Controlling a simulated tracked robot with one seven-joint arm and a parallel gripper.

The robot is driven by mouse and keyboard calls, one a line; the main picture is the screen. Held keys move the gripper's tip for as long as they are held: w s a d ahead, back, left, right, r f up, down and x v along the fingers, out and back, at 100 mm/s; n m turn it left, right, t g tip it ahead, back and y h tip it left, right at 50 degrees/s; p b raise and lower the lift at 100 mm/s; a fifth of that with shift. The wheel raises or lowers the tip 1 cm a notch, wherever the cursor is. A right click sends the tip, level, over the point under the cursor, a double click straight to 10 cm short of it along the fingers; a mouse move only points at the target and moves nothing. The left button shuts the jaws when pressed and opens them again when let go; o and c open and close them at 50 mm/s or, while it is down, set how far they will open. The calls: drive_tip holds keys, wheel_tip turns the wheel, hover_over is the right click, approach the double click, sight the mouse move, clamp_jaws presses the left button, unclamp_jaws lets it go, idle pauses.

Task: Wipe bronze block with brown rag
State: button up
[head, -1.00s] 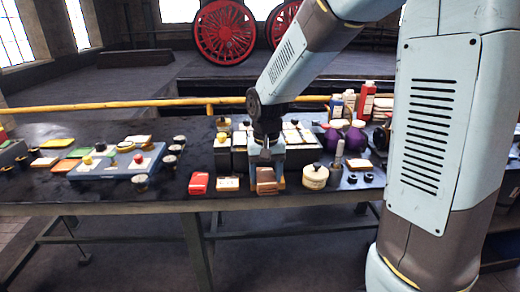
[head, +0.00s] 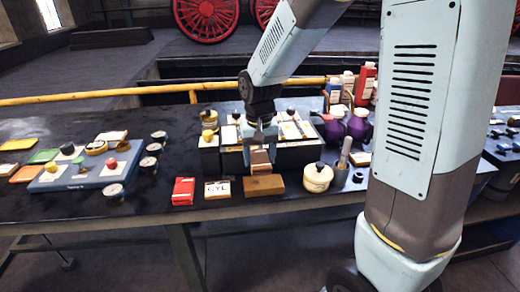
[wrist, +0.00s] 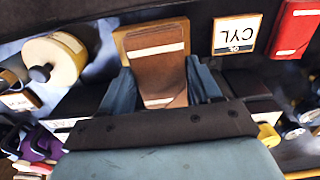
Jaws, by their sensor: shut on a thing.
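My gripper (head: 260,142) is shut on the brown rag (head: 260,160), a folded brown piece with a pale band. In the wrist view the rag (wrist: 160,72) lies between the two blue-grey fingers. The bronze block (head: 264,186), a flat golden-brown slab, lies near the table's front edge, just below and in front of the rag in the head view. In the wrist view the rag covers most of the block, and its left edge (wrist: 119,42) shows. I cannot tell whether rag and block touch.
A CYL card (head: 217,190) and a red box (head: 183,191) lie left of the block. A cream pot with a dark knob (head: 318,178) stands at its right. Dark bins (head: 290,152) stand behind. A blue tray (head: 85,178) is further left.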

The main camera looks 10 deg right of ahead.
sight(259, 159)
drive_tip(key=f, duration=0.6)
drive_tip(key=shift+s+a, duration=0.15)
drive_tip(key=shift+a, duration=0.05)
drive_tip(key=shift+a+r, duration=0.2)
drive_tip(key=shift+c, duration=0.4)
drive_tip(key=shift+a+r, duration=0.1)
drive_tip(key=shift+a, duration=0.25)
drive_tip(key=shift+a+f, duration=0.2)
drive_tip(key=shift+a, duration=0.35)
drive_tip(key=shift+a+f, duration=0.2)
drive_tip(key=shift+a, duration=0.3)
drive_tip(key=shift+c, duration=0.5)
drive_tip(key=shift+a+r, duration=0.15)
drive_tip(key=shift+a, duration=0.3)
drive_tip(key=shift+d, duration=0.3)
drive_tip(key=shift+d+f, duration=0.25)
drive_tip(key=shift+d, duration=0.1)
drive_tip(key=shift+d+r, duration=0.2)
drive_tip(key=shift+d, duration=0.35)
drive_tip(key=shift+d+f, duration=0.2)
drive_tip(key=shift+d, duration=0.2)
drive_tip(key=shift+d+r, duration=0.1)
drive_tip(key=shift+d, duration=0.3)
drive_tip(key=shift+d+r, duration=0.15)
drive_tip(key=shift+r, duration=0.15)
wheel_tip(259, 159, up, 2)
drive_tip(key=shift+r, duration=2.75)
